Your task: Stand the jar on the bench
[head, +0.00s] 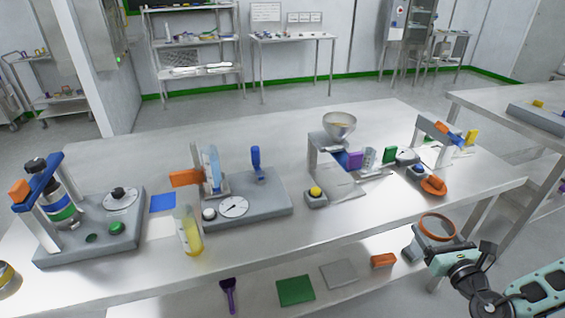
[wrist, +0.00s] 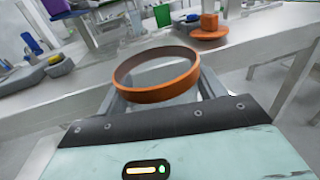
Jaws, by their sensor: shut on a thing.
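The jar (head: 437,227) shows as a round, open-topped thing with an orange rim, held at the right of the head view. In the wrist view its orange rim (wrist: 155,95) sits between my two fingers, its open top towards the camera, and its lower part is mostly hidden. My gripper (head: 424,242) is shut on it; the gripper also shows in the wrist view (wrist: 160,98). The jar appears in front of the bench's front edge, apart from the bench top (head: 330,225). Its exact height against the top is hard to tell.
An orange disc-based piece (head: 433,186), a blue-button box (head: 417,173) and a funnel stand (head: 328,160) are on the bench's right half. A scale-like device (head: 250,205) and a yellow-filled beaker (head: 188,235) stand farther left. Bare bench lies along the front right. A lower shelf holds an orange block (head: 383,261).

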